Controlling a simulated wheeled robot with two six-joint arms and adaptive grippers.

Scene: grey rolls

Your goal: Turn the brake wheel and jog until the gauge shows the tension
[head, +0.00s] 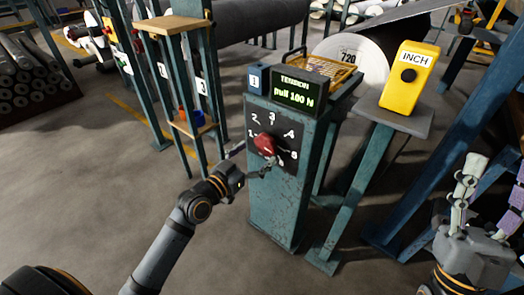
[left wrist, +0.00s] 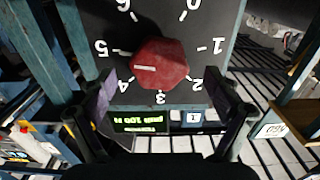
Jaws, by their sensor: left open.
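The red brake wheel (head: 265,145) sits on a black numbered dial on the front of a teal post. In the left wrist view the brake wheel (left wrist: 165,62) is a faceted knob; its white mark points between 4 and 5. The gauge (head: 295,92) above it reads "TENSION pull 100 N"; it shows upside down in the wrist view (left wrist: 140,122). My left gripper (head: 256,164) is open at the dial, its fingertips (left wrist: 160,92) either side of the wheel's near edge, apparently apart from it. The yellow INCH box (head: 408,82) has a black button. My right gripper (head: 492,190) is open, low at right.
The INCH box stands on a grey shelf (head: 425,120) on a teal post. A large grey roll (head: 350,55) marked 720 lies behind the gauge. A wooden-shelved rack (head: 172,24) stands left of the dial. Open floor (head: 90,190) lies at left.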

